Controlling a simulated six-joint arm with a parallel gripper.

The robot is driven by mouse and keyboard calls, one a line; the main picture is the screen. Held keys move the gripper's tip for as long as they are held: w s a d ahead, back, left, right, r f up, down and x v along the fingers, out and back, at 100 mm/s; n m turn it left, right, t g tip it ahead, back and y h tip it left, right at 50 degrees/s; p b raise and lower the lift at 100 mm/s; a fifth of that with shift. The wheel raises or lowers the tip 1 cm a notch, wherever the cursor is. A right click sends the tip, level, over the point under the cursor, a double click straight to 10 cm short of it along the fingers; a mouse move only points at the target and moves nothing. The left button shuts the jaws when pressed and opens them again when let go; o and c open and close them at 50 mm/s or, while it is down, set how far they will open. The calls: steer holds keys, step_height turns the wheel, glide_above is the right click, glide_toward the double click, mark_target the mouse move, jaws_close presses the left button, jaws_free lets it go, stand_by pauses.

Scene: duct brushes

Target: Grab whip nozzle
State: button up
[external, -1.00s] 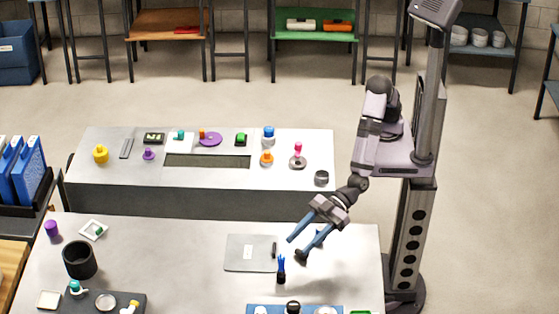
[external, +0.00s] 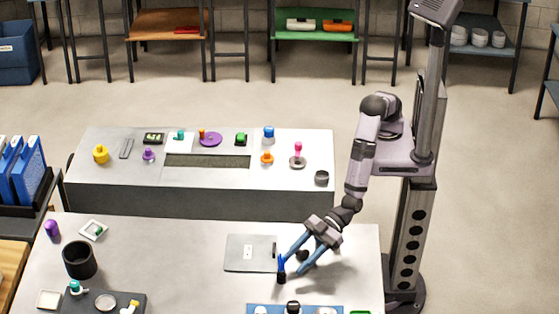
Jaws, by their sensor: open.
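A small upright item with a black base and blue prongs on top, which looks like the whip nozzle (external: 281,270), stands on the near table at the right front corner of a grey plate. My gripper (external: 294,262) is open, with its two blue fingers pointing down and left. The fingertips are right beside the item, on its right side. I cannot tell from this view whether they touch it or straddle it.
The grey plate (external: 248,254) lies left of the gripper. A blue tray (external: 328,310) with several items is at the front edge. A black cup (external: 79,260) and a dark tray (external: 125,300) stand at left. The far bench (external: 215,196) holds several small coloured parts.

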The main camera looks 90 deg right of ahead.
mark_target(281, 276)
steer(key=shift+p+x, duration=0.8)
steer(key=shift+x, duration=1.8)
jaws_close()
